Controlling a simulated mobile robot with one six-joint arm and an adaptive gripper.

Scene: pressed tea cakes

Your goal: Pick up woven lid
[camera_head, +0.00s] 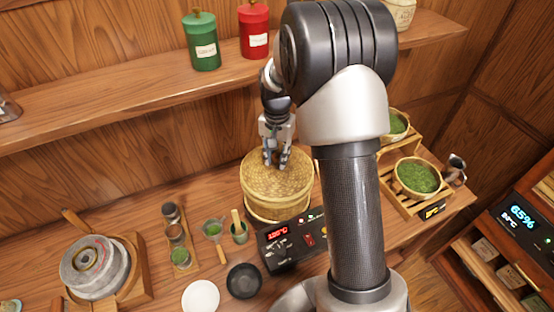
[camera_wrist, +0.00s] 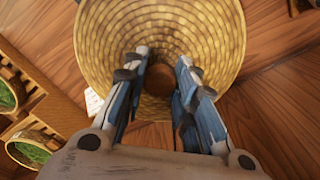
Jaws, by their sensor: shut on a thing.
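The woven lid (camera_head: 292,181) is a round, straw-coloured, basket-weave disc with a raised rim. It sits on top of the round bamboo steamer (camera_head: 279,212) on the wooden counter. In the wrist view the lid (camera_wrist: 105,40) fills the upper middle, with a round brown wooden knob (camera_wrist: 159,79) at its centre. My gripper (camera_head: 277,162) comes down from above at the lid's middle. In the wrist view its two fingers (camera_wrist: 158,95) stand on either side of the knob and are shut on it. The exact contact at the fingertips is partly hidden.
A control box (camera_head: 290,241) with a red display stands in front of the steamer. Small cups and tools stand to its left, with a stone mill (camera_head: 95,265) farther left. Baskets of green leaves (camera_head: 418,177) are at the right. A shelf (camera_head: 130,95) with canisters runs behind.

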